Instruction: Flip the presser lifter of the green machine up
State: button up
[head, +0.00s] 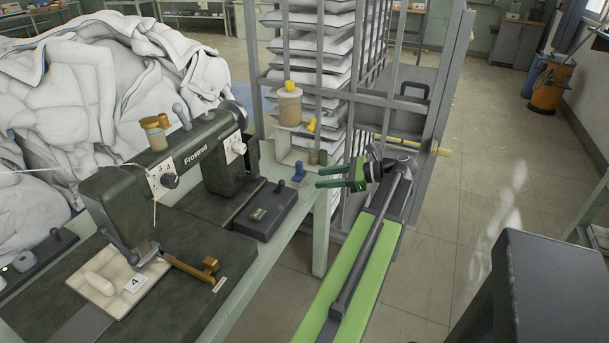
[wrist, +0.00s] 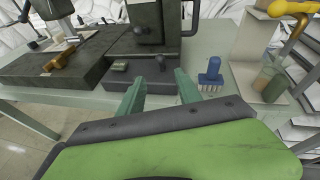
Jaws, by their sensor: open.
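The dark green sewing machine (head: 150,165), lettered "Frostrell", stands on the table in the left half of the head view; its parts also show in the wrist view (wrist: 146,22). A brass lever (head: 192,268) sticks out low beside its needle end, lying nearly flat; it also shows at the left of the wrist view (wrist: 66,58). I cannot tell for sure that this is the presser lifter. My gripper (head: 318,178) has green fingers, open and empty. It is right of the machine, beyond the small dark switch box, apart from the brass lever.
A grey rack (head: 372,60) of white pads stands behind. White duvets (head: 90,85) heap at the left.

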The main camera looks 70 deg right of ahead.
aim_at(133, 258)
jog(key=z, duration=0.05)
jog(key=k, duration=1)
jog(key=u, duration=0.05)
